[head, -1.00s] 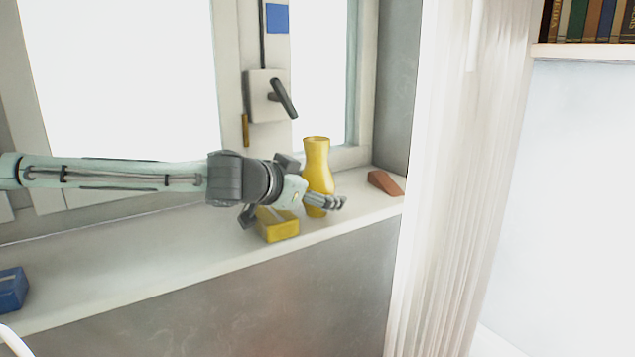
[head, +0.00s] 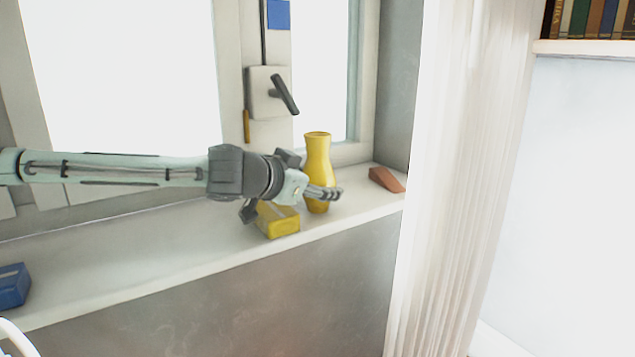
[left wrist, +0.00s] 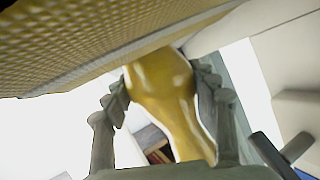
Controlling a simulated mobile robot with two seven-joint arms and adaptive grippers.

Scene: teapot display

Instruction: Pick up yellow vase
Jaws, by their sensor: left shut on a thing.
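The yellow vase (head: 317,155) stands upright at the right part of the white window sill in the head view. My left gripper (head: 322,193) reaches it from the left and is shut around its lower body, with a finger across the front. In the left wrist view the vase (left wrist: 165,95) fills the space between the two fingers (left wrist: 165,105). In the head view the vase's base shows close to the sill; I cannot tell whether it touches. My right gripper is not in view.
A yellow box (head: 279,222) sits on the sill (head: 190,245) just below my left gripper. A red-brown wedge (head: 386,179) lies right of the vase. A blue box (head: 12,287) is at the far left. A window handle (head: 284,94) is above, a white curtain (head: 450,180) to the right.

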